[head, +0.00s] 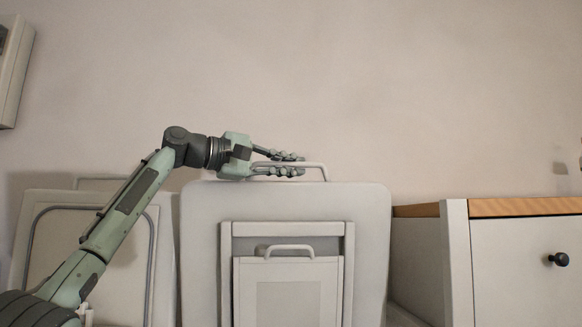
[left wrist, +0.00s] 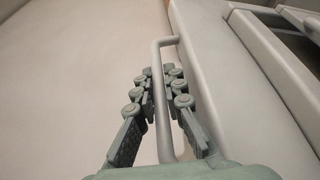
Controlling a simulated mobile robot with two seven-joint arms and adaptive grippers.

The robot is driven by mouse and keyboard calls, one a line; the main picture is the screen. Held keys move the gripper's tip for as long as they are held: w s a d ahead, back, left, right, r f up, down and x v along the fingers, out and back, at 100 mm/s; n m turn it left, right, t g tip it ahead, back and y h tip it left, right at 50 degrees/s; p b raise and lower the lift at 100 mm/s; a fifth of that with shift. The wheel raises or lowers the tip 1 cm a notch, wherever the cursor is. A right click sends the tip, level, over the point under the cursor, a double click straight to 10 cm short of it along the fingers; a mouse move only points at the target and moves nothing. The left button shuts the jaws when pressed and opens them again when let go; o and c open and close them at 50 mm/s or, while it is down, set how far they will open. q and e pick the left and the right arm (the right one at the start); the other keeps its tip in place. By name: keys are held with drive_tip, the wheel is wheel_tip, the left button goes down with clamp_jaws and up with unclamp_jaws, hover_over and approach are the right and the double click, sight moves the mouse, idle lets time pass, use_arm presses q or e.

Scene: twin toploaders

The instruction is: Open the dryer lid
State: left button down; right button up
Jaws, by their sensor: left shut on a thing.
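A pale panel with rounded corners (head: 203,260), which looks like the dryer lid, appears face-on and roughly upright in the middle of the head view. A thin light handle (head: 324,171) projects from its top edge. My left gripper (head: 292,163) reaches in from the left at that edge, with its fingers shut on the handle. In the left wrist view the handle (left wrist: 166,139) runs between the fingers of the left gripper (left wrist: 163,80). My right gripper is not in view.
A white frame with a smaller handle (head: 290,247) shows in front of the panel. Another pale panel with a grey outline (head: 120,260) stands at left, partly behind my arm. A white drawer cabinet (head: 520,270) with a wooden top stands at right.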

use_arm(q)
drive_tip(key=c, duration=1.9)
unclamp_jaws()
drive_tip(key=shift+r, duration=0.1)
drive_tip(key=shift+o, duration=0.2)
drive_tip(key=shift+s+a, duration=0.15)
drive_tip(key=shift+a, duration=0.35)
drive_tip(key=v, duration=1.1)
